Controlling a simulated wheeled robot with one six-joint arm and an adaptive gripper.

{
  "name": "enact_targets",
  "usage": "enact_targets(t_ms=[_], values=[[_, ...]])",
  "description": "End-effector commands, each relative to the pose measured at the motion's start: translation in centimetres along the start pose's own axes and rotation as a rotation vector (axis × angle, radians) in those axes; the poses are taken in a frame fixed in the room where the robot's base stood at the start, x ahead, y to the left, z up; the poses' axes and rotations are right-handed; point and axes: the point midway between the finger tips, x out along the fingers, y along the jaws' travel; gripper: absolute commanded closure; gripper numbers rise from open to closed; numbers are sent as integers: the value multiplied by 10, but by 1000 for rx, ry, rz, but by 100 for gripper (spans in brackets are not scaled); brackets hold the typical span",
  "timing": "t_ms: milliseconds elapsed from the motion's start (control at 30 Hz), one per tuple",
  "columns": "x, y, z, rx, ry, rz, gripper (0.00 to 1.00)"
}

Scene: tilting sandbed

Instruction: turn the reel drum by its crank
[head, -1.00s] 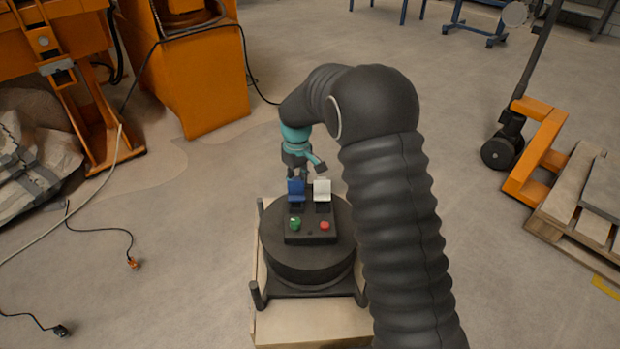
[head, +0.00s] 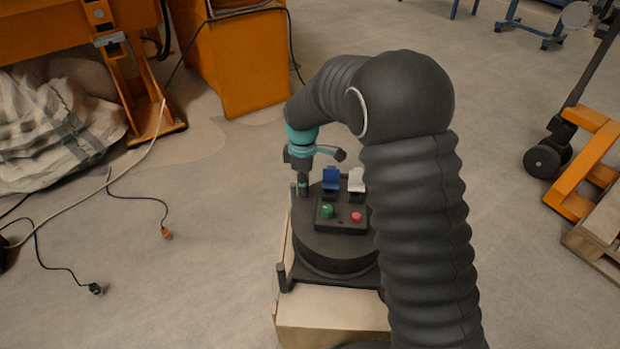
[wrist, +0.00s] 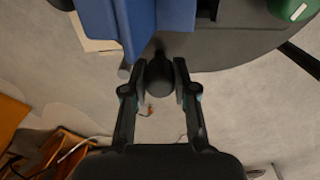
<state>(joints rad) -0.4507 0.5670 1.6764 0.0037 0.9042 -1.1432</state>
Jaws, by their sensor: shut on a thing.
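The reel drum (head: 335,262) is a dark, round, flat-topped drum on a pale wooden base. Its top carries a small panel with a blue switch (head: 330,180), a white switch (head: 357,182), a green knob (head: 327,211) and a red button (head: 356,217). My gripper (head: 302,188) points down at the drum's back left edge. In the wrist view, its two fingers (wrist: 160,72) are shut on a dark rounded crank knob (wrist: 160,82) beside the drum's rim. The rest of the crank is hidden.
Dark posts (head: 283,278) stand around the base. Cables (head: 140,197) lie on the floor at left, near a crumpled pale sack (head: 50,130). An orange cabinet (head: 240,65) stands behind. An orange pallet jack (head: 585,165) stands at right.

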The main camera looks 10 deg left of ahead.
Motion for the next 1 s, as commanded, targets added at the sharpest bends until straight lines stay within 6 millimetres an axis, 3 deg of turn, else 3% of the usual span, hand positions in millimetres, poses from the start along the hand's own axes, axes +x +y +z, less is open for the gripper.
enact_targets(t_ms=[333, 767, 800, 900, 1000], values=[[-1, -11, -4, -103, -1, 0, 100], [-1, -12, -4, -112, -2, 0, 100], [-1, -12, -4, -112, -2, -1, 70], [-1, -12, -4, -112, -2, 0, 47], [0, -12, -5, -112, -1, -1, 47]])
